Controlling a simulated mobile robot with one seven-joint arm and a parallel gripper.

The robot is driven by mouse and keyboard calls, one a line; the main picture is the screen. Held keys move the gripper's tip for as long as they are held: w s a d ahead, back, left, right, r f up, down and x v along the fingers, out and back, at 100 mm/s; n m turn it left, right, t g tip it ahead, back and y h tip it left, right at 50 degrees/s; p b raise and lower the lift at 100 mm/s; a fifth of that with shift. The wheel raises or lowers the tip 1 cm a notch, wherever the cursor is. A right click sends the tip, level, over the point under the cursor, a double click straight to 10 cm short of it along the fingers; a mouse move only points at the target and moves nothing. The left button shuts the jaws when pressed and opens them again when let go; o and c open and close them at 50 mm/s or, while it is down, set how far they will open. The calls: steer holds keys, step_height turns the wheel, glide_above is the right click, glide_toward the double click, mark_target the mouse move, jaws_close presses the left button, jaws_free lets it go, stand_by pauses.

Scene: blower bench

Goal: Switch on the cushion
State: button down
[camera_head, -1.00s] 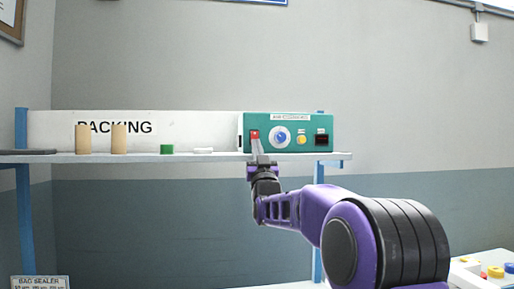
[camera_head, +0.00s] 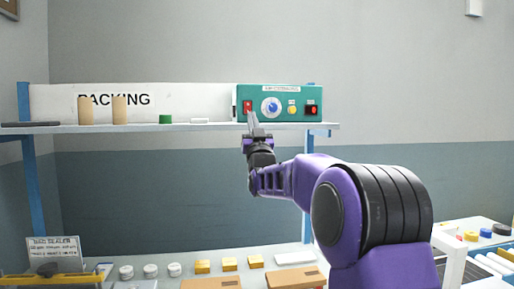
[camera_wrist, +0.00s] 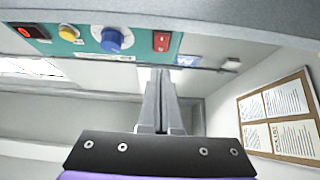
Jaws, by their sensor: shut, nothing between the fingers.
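The teal control box (camera_head: 300,93) stands on the right end of the shelf. Its front carries a red switch (camera_head: 247,106), a blue knob (camera_head: 272,107), a yellow button (camera_head: 292,109) and a dark window with a lit red lamp (camera_head: 311,109). In the wrist view the red switch (camera_wrist: 161,41), blue knob (camera_wrist: 112,38) and glowing red lamp (camera_wrist: 30,31) show along the top. My gripper (camera_head: 252,116) is shut and empty, its tips just below the red switch. In the wrist view, my gripper (camera_wrist: 160,75) appears slightly apart from the switch.
A lower bench holds several white rolls, yellow blocks and cardboard pieces (camera_head: 297,277). A notice board (camera_wrist: 280,118) hangs on the wall.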

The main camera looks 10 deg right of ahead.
steer(key=s+f, duration=0.5)
steer(key=f, duration=0.2)
stand_by(0.3)
